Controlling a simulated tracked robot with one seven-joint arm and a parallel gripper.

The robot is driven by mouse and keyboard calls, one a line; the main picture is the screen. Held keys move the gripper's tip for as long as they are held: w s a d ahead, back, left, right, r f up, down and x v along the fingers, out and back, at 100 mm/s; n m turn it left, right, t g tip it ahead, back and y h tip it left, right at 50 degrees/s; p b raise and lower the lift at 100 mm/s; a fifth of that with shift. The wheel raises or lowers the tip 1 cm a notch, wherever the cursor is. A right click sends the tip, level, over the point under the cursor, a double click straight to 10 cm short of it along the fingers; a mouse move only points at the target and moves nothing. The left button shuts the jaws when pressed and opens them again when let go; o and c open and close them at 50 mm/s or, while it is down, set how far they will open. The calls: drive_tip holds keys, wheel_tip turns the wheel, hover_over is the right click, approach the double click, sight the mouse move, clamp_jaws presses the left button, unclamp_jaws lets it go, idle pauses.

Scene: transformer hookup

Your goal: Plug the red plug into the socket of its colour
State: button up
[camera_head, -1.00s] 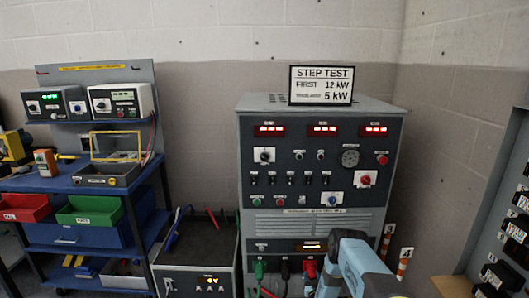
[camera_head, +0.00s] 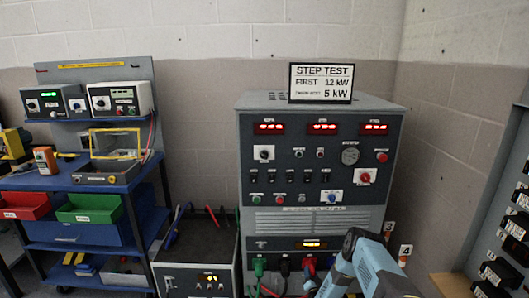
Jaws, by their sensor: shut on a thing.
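A red connector (camera_head: 309,264) shows low on the front of the grey test cabinet (camera_head: 247,170). It is in a row with a green connector (camera_head: 258,266) and a black one (camera_head: 285,267). At this size I cannot tell whether the red part is a plug or a socket. My light blue arm (camera_head: 372,268) comes in from the bottom right and bends down beside the red connector. My gripper is not in view, and neither is anything it may hold; the arm runs out at the bottom edge.
A low box (camera_head: 188,276) with a lit display and several leads stands left of the cabinet. A blue workbench (camera_head: 115,175) is further left. A dark panel (camera_head: 510,200) is at the right edge.

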drive_tip(key=shift+w+r+m, duration=0.5)
drive_tip(key=shift+r+m, duration=0.05)
drive_tip(key=shift+m, duration=0.45)
drive_tip(key=m, duration=0.4)
drive_tip(key=shift+a, duration=0.3)
drive_tip(key=o, duration=1.3)
drive_tip(key=shift+o, duration=0.2)
drive_tip(key=shift+s+d+f, duration=0.1)
drive_tip(key=shift+s+f, duration=0.05)
drive_tip(key=shift+s, duration=0.55)
drive_tip(key=shift+s+f, duration=0.1)
drive_tip(key=shift+s, duration=0.6)
drive_tip(key=shift+s+f, duration=0.15)
drive_tip(key=shift+s, duration=1.25)
drive_tip(key=shift+s, duration=0.1)
